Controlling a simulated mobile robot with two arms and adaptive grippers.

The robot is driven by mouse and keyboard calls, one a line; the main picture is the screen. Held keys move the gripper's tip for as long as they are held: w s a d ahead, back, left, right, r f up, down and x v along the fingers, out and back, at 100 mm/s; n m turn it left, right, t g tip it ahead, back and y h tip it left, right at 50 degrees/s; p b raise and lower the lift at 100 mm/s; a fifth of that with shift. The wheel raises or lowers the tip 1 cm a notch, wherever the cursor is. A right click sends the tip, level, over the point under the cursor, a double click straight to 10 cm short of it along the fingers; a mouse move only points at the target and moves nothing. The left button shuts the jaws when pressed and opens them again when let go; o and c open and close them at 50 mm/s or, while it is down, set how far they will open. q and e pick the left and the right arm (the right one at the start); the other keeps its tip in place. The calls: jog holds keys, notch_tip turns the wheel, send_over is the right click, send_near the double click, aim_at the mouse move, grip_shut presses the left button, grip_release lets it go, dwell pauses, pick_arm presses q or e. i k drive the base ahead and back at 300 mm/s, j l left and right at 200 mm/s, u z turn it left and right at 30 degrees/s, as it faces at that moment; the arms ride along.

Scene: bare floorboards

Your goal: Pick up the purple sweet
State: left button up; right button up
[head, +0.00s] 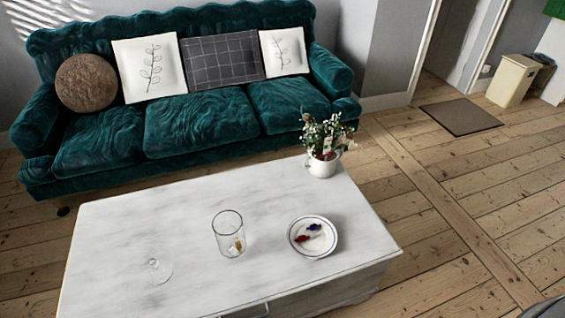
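A small blue-purple wrapped sweet (314,227) lies in a white plate (313,251) with a thin dark rim line, on the white coffee table. A red sweet (302,239) lies beside it, to the lower left, in the same plate. The two are small, and I cannot tell whether they touch. Neither of my grippers shows in the head view.
A clear tumbler (227,226) with small yellowish and white items inside stands left of the plate. A faint clear glass object (158,270) is further left. A flower pot (322,166) stands at the table's (130,225) back right. A green sofa (190,125) is behind.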

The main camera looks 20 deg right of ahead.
aim_at(314, 227)
jog(key=z, duration=0.75)
